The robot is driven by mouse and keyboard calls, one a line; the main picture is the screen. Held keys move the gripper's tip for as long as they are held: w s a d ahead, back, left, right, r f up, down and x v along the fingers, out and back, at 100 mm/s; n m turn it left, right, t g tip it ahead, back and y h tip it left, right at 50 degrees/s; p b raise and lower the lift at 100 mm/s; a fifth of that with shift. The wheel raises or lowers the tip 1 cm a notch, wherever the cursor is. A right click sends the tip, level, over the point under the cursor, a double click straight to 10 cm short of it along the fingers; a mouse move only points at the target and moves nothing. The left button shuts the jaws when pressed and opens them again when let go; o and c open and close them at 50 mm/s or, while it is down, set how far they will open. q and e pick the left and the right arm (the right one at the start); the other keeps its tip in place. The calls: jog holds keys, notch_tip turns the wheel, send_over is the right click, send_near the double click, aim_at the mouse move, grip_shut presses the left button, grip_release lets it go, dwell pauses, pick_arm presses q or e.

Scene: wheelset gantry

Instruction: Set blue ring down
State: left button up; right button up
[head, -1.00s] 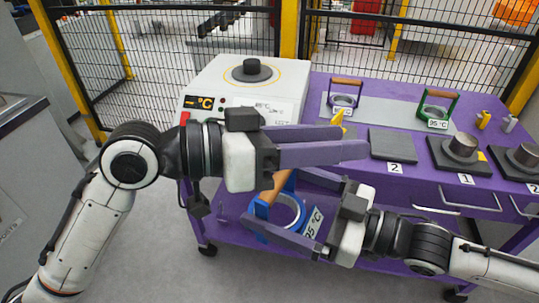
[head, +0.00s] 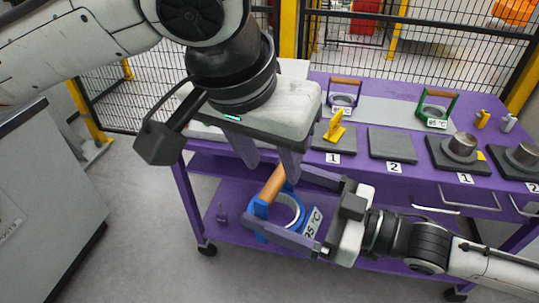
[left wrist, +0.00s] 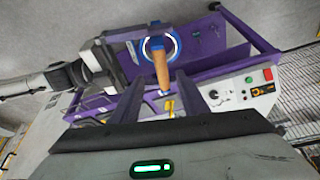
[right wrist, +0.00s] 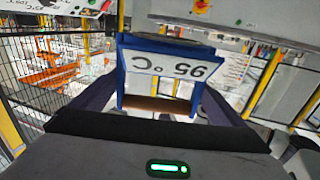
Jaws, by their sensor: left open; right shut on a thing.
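The blue ring (head: 294,204) has a wooden handle (head: 272,186) and a white °C tag (head: 313,222). My right gripper (head: 275,207) is shut on the blue ring and holds it in front of the purple cart. In the right wrist view the ring's blue frame (right wrist: 122,72) sits between the fingers, its tag upside down. My left gripper (head: 268,172) is open and points down just above the wooden handle. In the left wrist view the handle (left wrist: 161,72) shows between its open fingers. I cannot tell whether they touch it.
On the cart top (head: 378,107) are plate 1 with a yellow piece (head: 334,127), bare plate 2 (head: 392,145), stands with metal cylinders (head: 461,146), and two more handled rings, one green (head: 436,108). The white heater is mostly hidden behind my left arm. The lower shelf (head: 230,215) looks mostly clear.

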pick_arm(q)
jog(key=x, duration=1.2)
jog(key=shift+w+a, duration=0.15)
pick_arm(e)
jog(key=shift+r, duration=0.1)
pick_arm(q)
jog(key=shift+r, duration=0.1)
grip_shut()
pick_arm(e)
jog(key=o, duration=1.2)
